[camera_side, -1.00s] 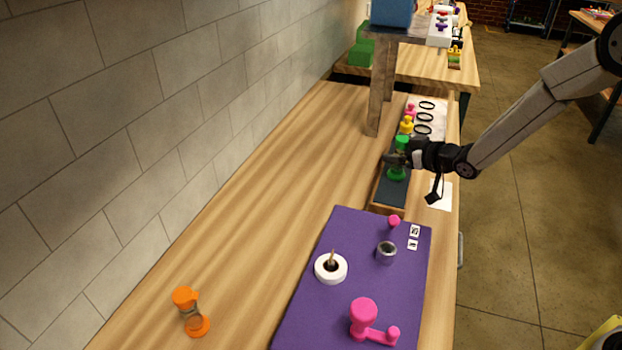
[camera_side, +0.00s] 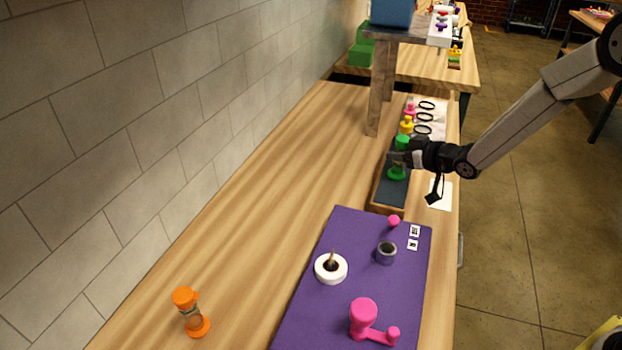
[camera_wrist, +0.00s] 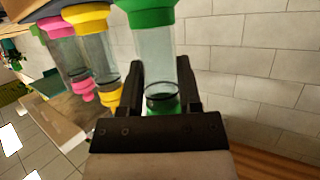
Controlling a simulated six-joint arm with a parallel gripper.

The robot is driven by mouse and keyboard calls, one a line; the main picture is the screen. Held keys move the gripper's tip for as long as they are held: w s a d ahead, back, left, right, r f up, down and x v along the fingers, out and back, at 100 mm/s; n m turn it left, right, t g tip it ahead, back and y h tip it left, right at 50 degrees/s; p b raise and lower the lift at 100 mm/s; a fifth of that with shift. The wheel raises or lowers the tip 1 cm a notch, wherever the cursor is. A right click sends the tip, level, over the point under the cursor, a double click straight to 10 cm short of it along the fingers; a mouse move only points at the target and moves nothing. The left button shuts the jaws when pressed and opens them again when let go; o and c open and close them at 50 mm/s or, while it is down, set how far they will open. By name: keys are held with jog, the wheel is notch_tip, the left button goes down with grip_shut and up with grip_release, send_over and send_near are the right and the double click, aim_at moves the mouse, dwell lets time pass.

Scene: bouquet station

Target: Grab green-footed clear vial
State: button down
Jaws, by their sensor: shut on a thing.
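The clear vial with green ends (camera_side: 397,173) stands upright on the dark tray (camera_side: 391,192), at its near part. My gripper (camera_side: 404,159) reaches it from the right and is shut around its clear middle.
A yellow-ended vial (camera_wrist: 95,50) and a pink-ended vial (camera_wrist: 64,50) stand beside it. A wooden post (camera_side: 382,90) rises behind the tray. A purple mat (camera_side: 330,310) holds pink pieces, a grey cup and a white ring. An orange-ended vial (camera_side: 190,312) stands front left.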

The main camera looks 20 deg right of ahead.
jog(key=shift+r, duration=0.25)
jog(key=shift+r, duration=0.9)
jog(key=s+r, duration=1)
jog(key=s, duration=0.4)
jog(key=shift+a+r, duration=0.15)
jog(key=shift+r, duration=0.25)
jog(key=shift+f, duration=0.15)
